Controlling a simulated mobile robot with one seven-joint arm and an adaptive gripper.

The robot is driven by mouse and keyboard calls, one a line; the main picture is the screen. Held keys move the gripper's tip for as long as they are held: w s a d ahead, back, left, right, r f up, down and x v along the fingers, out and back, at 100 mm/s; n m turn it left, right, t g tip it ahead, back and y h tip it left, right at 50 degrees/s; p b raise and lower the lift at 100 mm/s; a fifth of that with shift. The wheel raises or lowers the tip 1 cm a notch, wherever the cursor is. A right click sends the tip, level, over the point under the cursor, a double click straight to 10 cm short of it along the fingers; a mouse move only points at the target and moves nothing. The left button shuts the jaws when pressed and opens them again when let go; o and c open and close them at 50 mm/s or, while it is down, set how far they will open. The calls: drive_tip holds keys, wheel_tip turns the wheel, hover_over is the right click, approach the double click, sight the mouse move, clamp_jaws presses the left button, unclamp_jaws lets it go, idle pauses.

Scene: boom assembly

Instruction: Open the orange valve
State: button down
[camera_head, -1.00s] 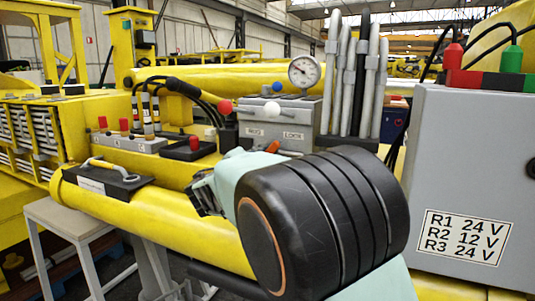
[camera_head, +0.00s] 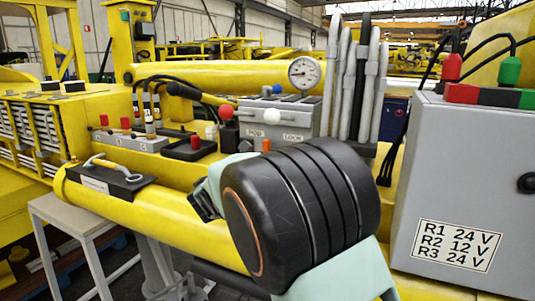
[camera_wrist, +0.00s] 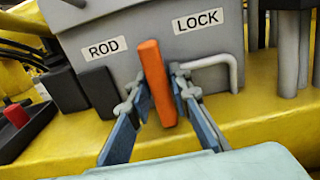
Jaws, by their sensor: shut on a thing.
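The orange valve handle (camera_wrist: 158,82) stands nearly upright, tilted slightly, on the front of the grey box, between the ROD and LOCK labels, in the wrist view. My gripper (camera_wrist: 158,95) has one finger on each side of it and is shut on it. In the head view only a small orange part of the handle (camera_head: 266,145) shows above my dark wrist. My arm hides the rest of it and my fingertips there.
A bent grey rod (camera_wrist: 210,65) sits just right of the fingers. A large grey cabinet (camera_head: 450,165) stands at right.

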idle(0.5)
drive_tip(key=c, duration=1.9)
unclamp_jaws()
drive_tip(key=v, duration=1.2)
